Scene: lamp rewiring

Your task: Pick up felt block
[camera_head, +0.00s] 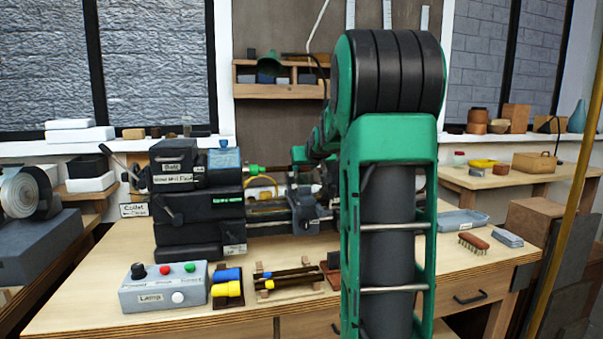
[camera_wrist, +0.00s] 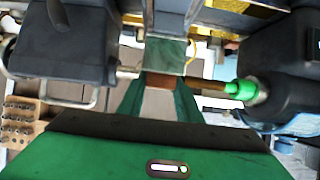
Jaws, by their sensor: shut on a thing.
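In the wrist view, the two green fingers of my gripper (camera_wrist: 160,88) reach up towards the middle of the picture. In the head view my arm stands in front of the lathe (camera_head: 200,200), and the felt block cannot be made out there.
Dark lathe parts (camera_wrist: 70,45) lie close on the left in the wrist view, and a green-tipped rod (camera_wrist: 240,89) on the right.

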